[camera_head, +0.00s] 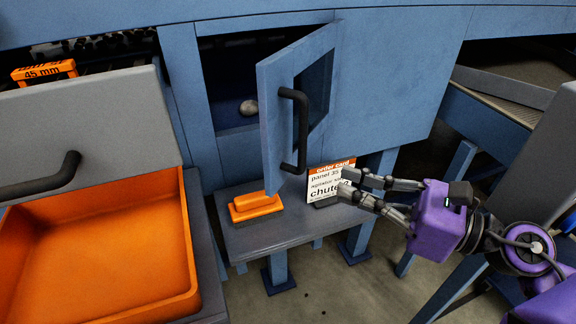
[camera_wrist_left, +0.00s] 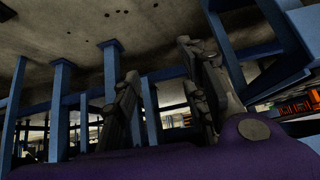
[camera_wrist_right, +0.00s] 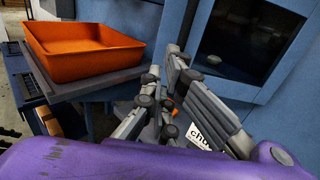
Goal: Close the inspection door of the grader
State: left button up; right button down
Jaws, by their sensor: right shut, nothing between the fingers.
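The blue inspection door (camera_head: 281,133) stands ajar, swung outward, with a black bar handle (camera_head: 301,130) on its face. Behind it is the dark opening (camera_head: 228,75) of the grader (camera_head: 385,75), with a pale round potato (camera_head: 249,107) inside. My right gripper (camera_head: 345,182) is shut and empty, to the right of and below the handle, apart from it, in front of the order card. Its fingers also show in the right wrist view (camera_wrist_right: 166,65). My left gripper (camera_wrist_left: 158,60) shows only in its wrist view; its fingers are apart and empty, over floor and blue legs.
A grey shelf (camera_head: 285,232) below the door bears an orange block (camera_head: 256,207) and an order card (camera_head: 328,168). An orange tray (camera_head: 100,250) and a grey lid with a black handle (camera_head: 85,130) stand at the left. Blue legs stand below.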

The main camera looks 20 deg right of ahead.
aim_at(272, 161)
jog(key=p+x, duration=0.1)
jog(key=x, duration=0.2)
jog(key=p+x, duration=0.2)
jog(key=x, duration=0.2)
jog(key=p+x, duration=0.1)
jog(key=x, duration=0.2)
jog(key=shift+w+a+r+p, duration=0.3)
jog(key=shift+r, duration=0.1)
jog(key=shift+w+a+f, duration=0.1)
jog(key=shift+w+a, duration=0.1)
jog(key=shift+a, duration=0.05)
jog(key=shift+w+a+f, duration=0.2)
jog(key=shift+f, duration=0.05)
jog(key=shift+w, duration=0.1)
